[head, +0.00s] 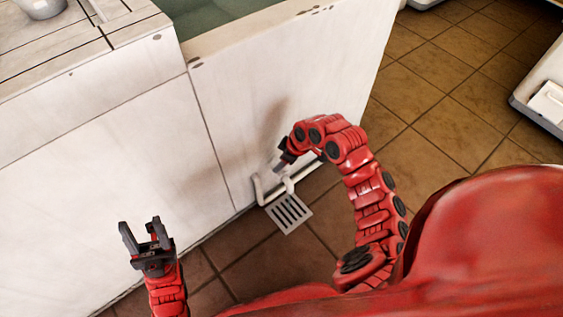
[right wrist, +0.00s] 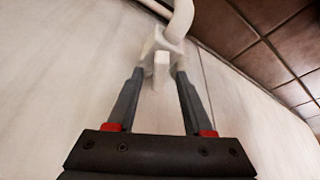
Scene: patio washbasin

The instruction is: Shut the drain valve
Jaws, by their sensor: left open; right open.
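A white drain pipe (head: 258,190) comes out low on the white basin wall, above a floor grate. Its end shows at the top of the right wrist view (right wrist: 181,20), with a small pale valve handle (right wrist: 162,64) below it. My right gripper (right wrist: 160,74) is open, with one fingertip on each side of the handle; I cannot tell if they touch it. In the head view my right gripper (head: 284,159) is close to the wall, just above the pipe, and the valve is hard to make out. My left gripper (head: 139,231) is open and empty in front of the wall.
A metal floor grate (head: 289,213) lies below the pipe. Brown tiled floor (head: 440,70) is open to the right, with a pale unit (head: 545,90) at the right edge.

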